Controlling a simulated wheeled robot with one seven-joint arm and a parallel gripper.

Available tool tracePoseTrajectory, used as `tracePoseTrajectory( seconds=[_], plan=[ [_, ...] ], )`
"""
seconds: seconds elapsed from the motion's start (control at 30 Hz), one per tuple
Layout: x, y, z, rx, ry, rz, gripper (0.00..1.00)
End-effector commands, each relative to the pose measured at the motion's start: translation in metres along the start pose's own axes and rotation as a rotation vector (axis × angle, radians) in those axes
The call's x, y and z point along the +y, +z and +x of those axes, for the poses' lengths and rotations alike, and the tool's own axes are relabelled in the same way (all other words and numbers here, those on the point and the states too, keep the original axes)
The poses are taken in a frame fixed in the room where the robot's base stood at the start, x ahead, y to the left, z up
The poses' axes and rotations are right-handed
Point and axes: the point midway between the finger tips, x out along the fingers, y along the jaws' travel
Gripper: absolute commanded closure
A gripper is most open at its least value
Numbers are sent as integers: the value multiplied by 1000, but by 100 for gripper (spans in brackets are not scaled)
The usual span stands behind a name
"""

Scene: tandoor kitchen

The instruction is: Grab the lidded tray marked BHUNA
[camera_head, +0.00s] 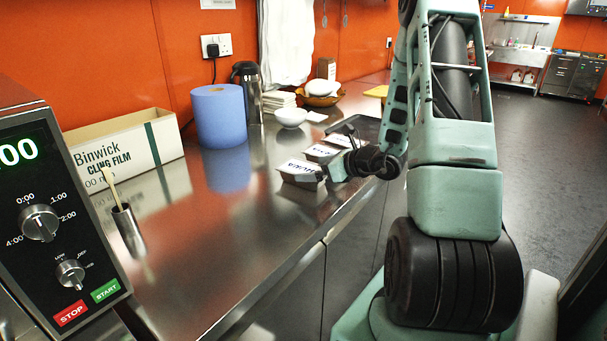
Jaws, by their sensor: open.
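Several small foil trays with white lids stand in a row on the steel counter. The nearest lidded tray (299,172) has dark lettering on its lid, too small to read for certain; it may be BHUNA. Another lidded tray (320,152) is just behind it, and a third (341,140) farther back; their lettering is not readable. My gripper (332,168) is open at the right side of the nearest tray. The fingers are small and partly hidden, so I cannot tell whether they touch it or stand around its edge.
On the steel counter (215,240) stand a blue paper roll (219,116), a cling film box (125,157), a metal cup (129,232), a flask (249,90) and a white bowl (290,117). A control panel (55,220) is at left. Open floor (545,160) lies right.

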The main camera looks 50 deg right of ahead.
Motion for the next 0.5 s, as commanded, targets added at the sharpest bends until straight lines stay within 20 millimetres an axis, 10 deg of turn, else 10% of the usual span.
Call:
tracePoseTrajectory(
  seconds=[0.43,0.5],
  plan=[
    [0,0,22,0,0,0,0],
    [0,0,22,0,0,0,19]
  ],
)
